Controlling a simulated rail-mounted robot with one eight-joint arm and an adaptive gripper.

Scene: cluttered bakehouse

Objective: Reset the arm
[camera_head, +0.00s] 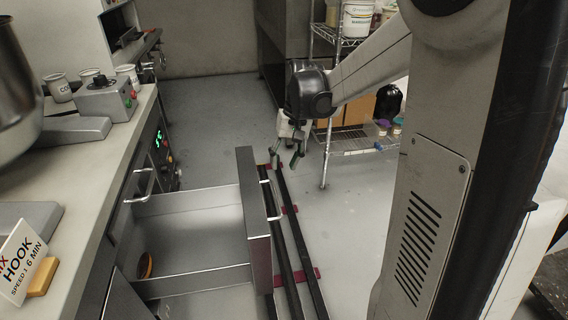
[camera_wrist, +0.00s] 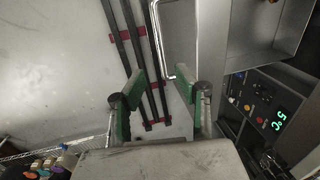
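My gripper (camera_head: 286,161) hangs in the head view beyond the open drawer, above the floor rails, pointing down. In the wrist view my gripper (camera_wrist: 160,108) shows two green-padded fingers spread well apart with nothing between them. The open drawer (camera_head: 259,226) juts out from the left counter; its front panel stands close to the rails. The drawer's bar handle (camera_wrist: 160,45) shows in the wrist view just beyond the fingers, apart from them as far as I can tell. A small brown round object (camera_head: 146,265) lies inside the drawer.
The left counter (camera_head: 97,166) carries a grey control box (camera_head: 106,101), cups and a sign (camera_head: 22,262). A wire shelf (camera_head: 350,146) with tubs and jars stands behind my arm. Dark floor rails (camera_head: 291,235) run beside the drawer. The floor (camera_head: 215,115) behind the drawer is clear.

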